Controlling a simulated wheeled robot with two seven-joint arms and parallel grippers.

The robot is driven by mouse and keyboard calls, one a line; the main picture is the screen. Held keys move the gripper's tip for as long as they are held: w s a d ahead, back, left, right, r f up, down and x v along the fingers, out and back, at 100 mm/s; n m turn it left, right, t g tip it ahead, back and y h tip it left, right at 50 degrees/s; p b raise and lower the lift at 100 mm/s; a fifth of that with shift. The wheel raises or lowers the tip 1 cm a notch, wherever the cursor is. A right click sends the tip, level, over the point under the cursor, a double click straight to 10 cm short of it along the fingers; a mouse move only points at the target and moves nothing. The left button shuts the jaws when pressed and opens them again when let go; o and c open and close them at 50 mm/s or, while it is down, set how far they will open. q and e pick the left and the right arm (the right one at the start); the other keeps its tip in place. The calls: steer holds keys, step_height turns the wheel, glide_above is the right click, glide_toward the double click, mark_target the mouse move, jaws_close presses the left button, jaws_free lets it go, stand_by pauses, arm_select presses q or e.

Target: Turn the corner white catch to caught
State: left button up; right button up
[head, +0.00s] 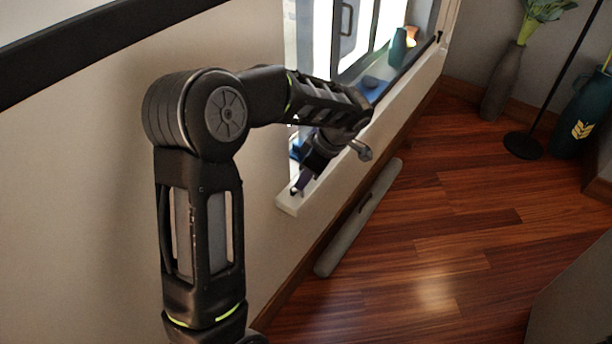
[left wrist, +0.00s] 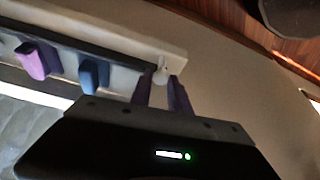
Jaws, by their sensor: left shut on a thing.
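The white catch (left wrist: 161,75) is a small rounded piece at the end corner of the white window sill (left wrist: 172,52) in the left wrist view. My left gripper (left wrist: 162,88) has its two dark fingers on either side of the catch and is shut on it. In the head view, my left gripper (head: 302,183) reaches down to the near corner of the sill (head: 290,205). The catch is too small and covered to make out there, and its exact angle is hard to tell.
A purple object (left wrist: 36,62) and a blue object (left wrist: 93,76) stand close by on the sill. A teal vase (head: 398,47) stands farther along it. A grey long bar (head: 358,218) lies on the open wooden floor (head: 450,230). A tall vase (head: 500,85) stands at the back.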

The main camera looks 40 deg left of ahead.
arm_select(q)
jaws_close()
steer(key=shift+s+f+m+t+b, duration=0.15)
steer(key=shift+m+t+b, duration=0.25)
steer(key=shift+m+b, duration=0.7)
steer(key=shift+m+t+b, duration=0.5)
steer(key=shift+m+b, duration=0.6)
steer(key=shift+m, duration=0.1)
steer(key=m+t+b, duration=0.1)
steer(key=m, duration=0.1)
steer(key=shift+s+m, duration=0.15)
steer(key=shift+m, duration=0.15)
steer(key=shift+s+a+m+t+h+b, duration=0.1)
steer(key=shift+m+t+h+b, duration=0.45)
steer(key=shift+m, duration=1.05)
steer(key=o, duration=0.9)
jaws_free()
steer(key=shift+r, duration=0.2)
